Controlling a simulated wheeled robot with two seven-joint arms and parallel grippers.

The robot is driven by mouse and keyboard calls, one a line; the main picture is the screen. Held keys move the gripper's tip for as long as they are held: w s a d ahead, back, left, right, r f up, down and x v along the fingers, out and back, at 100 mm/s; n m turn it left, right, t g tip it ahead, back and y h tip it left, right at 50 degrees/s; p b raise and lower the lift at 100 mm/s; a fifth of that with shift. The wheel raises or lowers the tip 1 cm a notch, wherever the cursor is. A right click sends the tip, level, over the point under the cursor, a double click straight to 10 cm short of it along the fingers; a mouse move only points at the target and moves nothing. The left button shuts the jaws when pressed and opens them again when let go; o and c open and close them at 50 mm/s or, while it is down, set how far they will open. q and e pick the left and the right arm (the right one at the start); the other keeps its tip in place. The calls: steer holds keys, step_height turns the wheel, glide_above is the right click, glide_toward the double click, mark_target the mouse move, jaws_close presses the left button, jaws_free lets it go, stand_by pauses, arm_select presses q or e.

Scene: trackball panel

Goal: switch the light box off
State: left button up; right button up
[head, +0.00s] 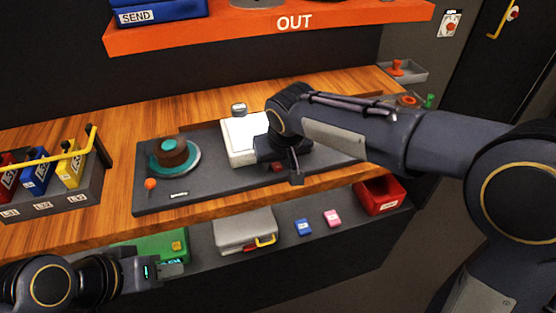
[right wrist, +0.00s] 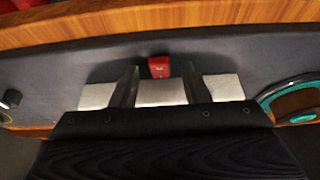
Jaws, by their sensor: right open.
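The light box (head: 238,149) is a pale box with a bright white top on the dark panel in the head view. My right gripper and forearm hide its right part. A small red switch (head: 278,167) shows beside my right gripper (head: 287,174). In the right wrist view the red switch (right wrist: 159,67) lies between and just beyond the two fingertips, which are apart and empty. Pale parts of the light box (right wrist: 222,88) show around the fingers. I cannot tell whether the fingers touch anything. My left gripper (head: 168,270) is low at the left, its jaws unclear.
A trackball with a teal ring (head: 178,158) and a small orange-knobbed lever (head: 150,184) are left on the panel (head: 205,190). A rack with a yellow bar (head: 50,190) stands far left. An orange shelf (head: 350,15) hangs above. A lower shelf holds a case (head: 245,228) and red bin (head: 380,196).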

jaws_close()
steer(key=t+b, duration=0.1)
steer(key=b, duration=0.4)
steer(key=f+t+y+b, duration=0.1)
steer(key=t+b, duration=0.1)
steer(key=b, duration=0.3)
steer(key=s+t+b, duration=0.1)
steer(key=b, duration=0.4)
steer(key=shift+d+f+t+y, duration=0.1)
steer(key=shift+f+t+y, duration=0.05)
steer(key=shift+t+y, duration=0.2)
steer(key=shift+s+b, duration=0.1)
steer(key=shift+b, duration=0.2)
steer(key=shift+r+t, duration=0.25)
steer(key=shift+r, duration=0.05)
jaws_free()
